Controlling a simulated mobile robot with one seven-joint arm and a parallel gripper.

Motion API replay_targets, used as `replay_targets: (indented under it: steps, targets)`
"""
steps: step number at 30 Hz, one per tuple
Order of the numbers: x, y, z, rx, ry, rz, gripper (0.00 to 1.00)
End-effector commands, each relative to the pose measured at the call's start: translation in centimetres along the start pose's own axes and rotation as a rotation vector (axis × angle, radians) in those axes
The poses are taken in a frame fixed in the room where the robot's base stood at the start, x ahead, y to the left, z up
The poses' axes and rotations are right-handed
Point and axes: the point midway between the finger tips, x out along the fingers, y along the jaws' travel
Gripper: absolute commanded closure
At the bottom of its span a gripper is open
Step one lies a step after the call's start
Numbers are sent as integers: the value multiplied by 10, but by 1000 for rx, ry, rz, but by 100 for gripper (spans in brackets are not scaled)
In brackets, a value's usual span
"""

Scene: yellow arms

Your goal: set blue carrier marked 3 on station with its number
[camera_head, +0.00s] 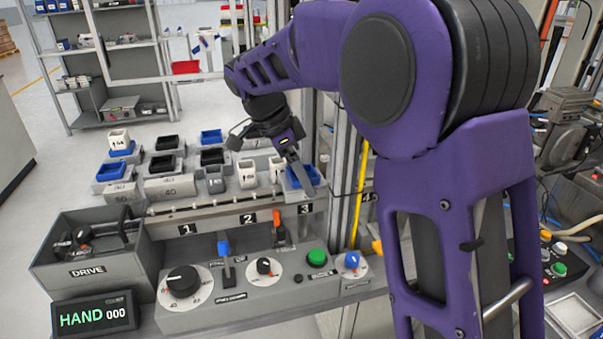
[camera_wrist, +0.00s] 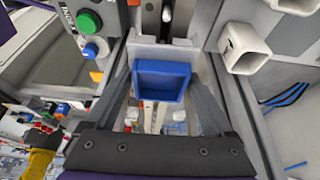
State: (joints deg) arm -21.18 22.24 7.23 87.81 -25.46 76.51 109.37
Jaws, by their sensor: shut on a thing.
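The blue carrier (camera_head: 299,179) is a small open-topped tray at the grey station above the number 3 plate (camera_head: 305,209). My gripper (camera_head: 294,163) reaches down to it from above and is shut on it. In the wrist view the blue carrier (camera_wrist: 161,80) sits between my two fingers, its inside empty. The carrier's own mark does not show. The carrier looks level and low over the grey block; whether it rests on it I cannot tell.
White cups (camera_head: 247,174) stand left of the carrier. Black and blue trays (camera_head: 165,163) fill the rack behind. Plates 1 (camera_head: 187,229) and 2 (camera_head: 249,218) mark stations to the left. The control panel (camera_head: 260,284) with knobs and levers lies in front. A yellow post (camera_head: 359,195) rises to the right.

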Motion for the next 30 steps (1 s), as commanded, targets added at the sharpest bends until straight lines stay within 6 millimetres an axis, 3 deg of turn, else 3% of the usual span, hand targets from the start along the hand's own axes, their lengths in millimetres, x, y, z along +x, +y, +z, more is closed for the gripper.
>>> replay_targets:
  steps: [30]
  targets:
    - [7, 0, 3, 0, 0, -1, 90]
